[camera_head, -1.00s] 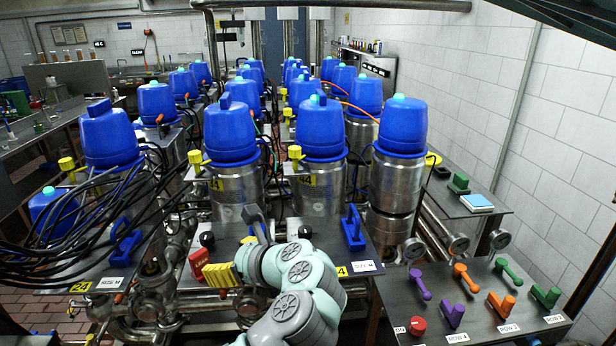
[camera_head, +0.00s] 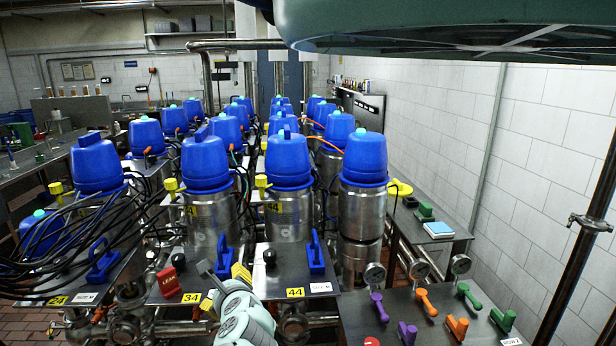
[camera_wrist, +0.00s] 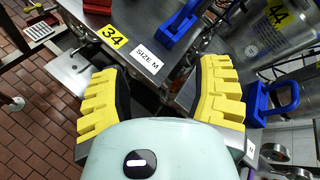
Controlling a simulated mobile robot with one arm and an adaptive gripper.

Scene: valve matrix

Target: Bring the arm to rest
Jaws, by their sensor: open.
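My gripper (camera_head: 224,287) is at the lower middle of the head view, with its yellow-padded fingers spread and nothing between them. In the wrist view the two yellow pads (camera_wrist: 160,85) stand wide apart over the front edge of a metal panel. The panel marked 34 has a blue handle (camera_head: 223,257), which also shows in the wrist view (camera_wrist: 179,24) beyond the fingers. The gripper looks apart from that handle. Another blue handle (camera_head: 316,256) stands on the panel marked 44, right of my gripper.
Blue-topped steel tanks (camera_head: 288,160) stand in rows behind the panels. A red block (camera_head: 168,281) and a black knob (camera_head: 270,257) are near my gripper. Coloured levers (camera_head: 426,302) stand on a panel at right. Black cables (camera_head: 75,245) hang at left. Brick floor (camera_wrist: 40,110) is open in front.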

